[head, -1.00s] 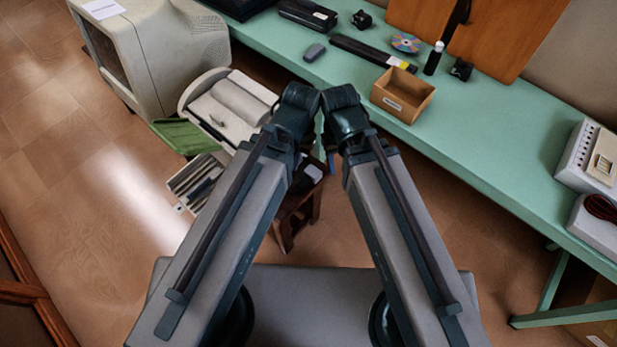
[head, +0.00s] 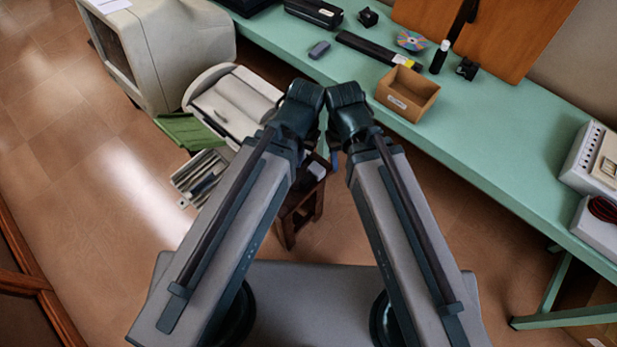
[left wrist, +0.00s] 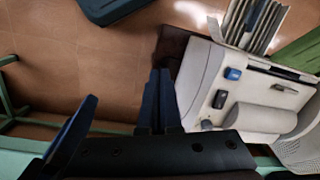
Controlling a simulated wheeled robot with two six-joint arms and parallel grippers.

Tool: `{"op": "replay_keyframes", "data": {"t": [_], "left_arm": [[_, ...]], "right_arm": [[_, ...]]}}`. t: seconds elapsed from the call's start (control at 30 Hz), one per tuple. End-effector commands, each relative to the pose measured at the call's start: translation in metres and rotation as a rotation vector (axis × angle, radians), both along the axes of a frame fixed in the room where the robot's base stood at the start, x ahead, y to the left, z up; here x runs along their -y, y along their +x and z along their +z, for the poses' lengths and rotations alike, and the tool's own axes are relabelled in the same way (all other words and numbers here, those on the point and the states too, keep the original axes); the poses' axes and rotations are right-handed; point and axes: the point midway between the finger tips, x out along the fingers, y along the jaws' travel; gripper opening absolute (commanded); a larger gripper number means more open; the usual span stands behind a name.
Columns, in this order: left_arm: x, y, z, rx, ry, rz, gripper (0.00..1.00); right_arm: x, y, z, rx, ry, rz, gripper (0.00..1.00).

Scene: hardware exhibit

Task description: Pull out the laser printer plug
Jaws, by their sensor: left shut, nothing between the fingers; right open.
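A pale machine with a curved cover, which looks like the laser printer (head: 238,105), stands left of my grippers in the head view. It also shows at the right of the left wrist view (left wrist: 262,105). Its near side bears a small blue piece (left wrist: 233,74) and a dark piece (left wrist: 220,99); I cannot tell if either is a plug. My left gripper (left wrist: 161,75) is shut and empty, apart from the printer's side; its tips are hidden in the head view. My right gripper (head: 335,158) is open, low between the arms, mostly hidden by its wrist.
A dark wooden stool (head: 302,212) stands below the grippers. A green bench (head: 485,130) runs along the right, with a cardboard box (head: 408,93) near its edge. A big old monitor (head: 165,50) is at upper left. The tiled floor at left is open.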

Motion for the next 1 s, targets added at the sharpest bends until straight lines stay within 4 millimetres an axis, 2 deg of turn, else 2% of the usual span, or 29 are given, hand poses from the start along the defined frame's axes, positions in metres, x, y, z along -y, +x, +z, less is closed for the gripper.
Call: {"op": "replay_keyframes", "data": {"t": [0.37,0.47,0.57,0.77,0.9,1.0], "left_arm": [[0.000,0.000,0.000,0.000,0.000,0.000,0.00],[0.000,0.001,-0.003,-0.001,-0.001,-0.003,0.16],[0.002,0.010,-0.022,-0.001,-0.008,-0.021,0.34],[0.007,0.048,-0.091,-0.004,-0.043,-0.119,0.70],[0.010,0.076,-0.134,-0.002,-0.072,-0.199,0.70],[0.011,0.092,-0.159,0.000,-0.086,-0.249,0.70]], "right_arm": [[0.000,0.000,0.000,0.000,0.000,0.000,0.50],[0.000,0.000,-0.004,0.000,0.000,0.000,0.50],[0.000,0.000,-0.022,0.000,0.000,0.000,0.50],[0.000,0.000,-0.090,0.000,0.000,0.000,0.50],[0.000,0.000,-0.133,0.000,0.000,0.001,0.50],[0.000,0.000,-0.157,0.000,0.000,0.001,0.50]]}}
